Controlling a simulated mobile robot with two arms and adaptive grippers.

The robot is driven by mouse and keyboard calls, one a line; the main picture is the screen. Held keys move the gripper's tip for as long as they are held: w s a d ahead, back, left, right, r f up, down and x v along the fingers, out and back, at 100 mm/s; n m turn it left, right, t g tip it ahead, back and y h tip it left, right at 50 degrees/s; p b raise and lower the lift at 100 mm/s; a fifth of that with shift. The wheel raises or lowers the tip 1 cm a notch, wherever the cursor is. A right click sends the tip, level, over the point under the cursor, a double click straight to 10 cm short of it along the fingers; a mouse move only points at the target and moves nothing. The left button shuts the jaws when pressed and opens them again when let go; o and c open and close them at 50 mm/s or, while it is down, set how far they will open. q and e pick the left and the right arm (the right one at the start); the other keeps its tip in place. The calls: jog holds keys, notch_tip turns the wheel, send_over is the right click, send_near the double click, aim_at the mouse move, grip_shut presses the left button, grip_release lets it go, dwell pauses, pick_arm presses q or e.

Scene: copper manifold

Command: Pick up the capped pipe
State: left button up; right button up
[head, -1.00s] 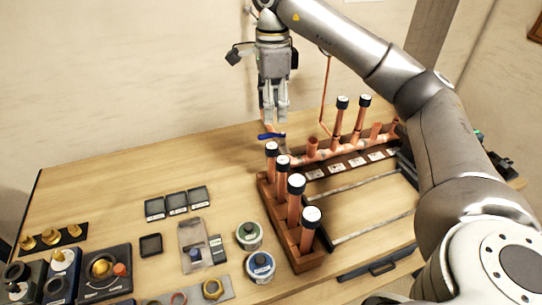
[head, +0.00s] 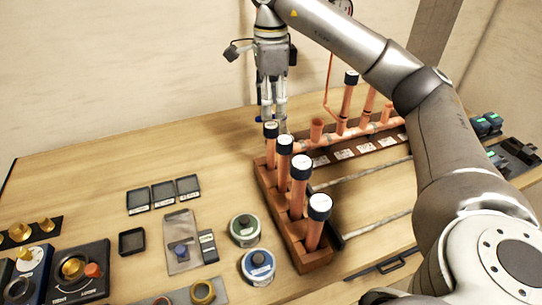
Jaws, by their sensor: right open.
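Several upright copper pipes with dark, white-topped caps stand in a wooden rack (head: 265,190). They are the farthest capped pipe (head: 271,144), a second capped pipe (head: 284,164), a third capped pipe (head: 297,198) and the nearest capped pipe (head: 315,234). My right gripper (head: 273,116) points down, open and empty, close behind the farthest capped pipe, whose cap overlaps the fingertips in the picture. I cannot tell whether they touch. My left gripper is out of view.
Two round tins (head: 244,230) (head: 258,265) stand left of the rack. Small black trays (head: 163,194), a clear-fronted packet (head: 181,240) and brass fittings (head: 40,226) lie farther left. Metal rails (head: 365,172) run right of the rack. The table's back left is clear.

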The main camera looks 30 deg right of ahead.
aim_at(271, 124)
jog(key=shift+s+a+f, duration=0.1)
jog(key=shift+s+f, duration=0.05)
jog(key=shift+f, duration=0.6)
notch_tip(271, 124, down, 4)
jog(key=shift+r, duration=0.1)
jog(key=shift+f+p, duration=0.35)
jog(key=shift+f, duration=0.05)
jog(key=shift+s+f+p, duration=0.1)
jog(key=shift+f+p, duration=0.7)
jog(key=shift+f, duration=1.5)
jog(key=c, duration=0.9)
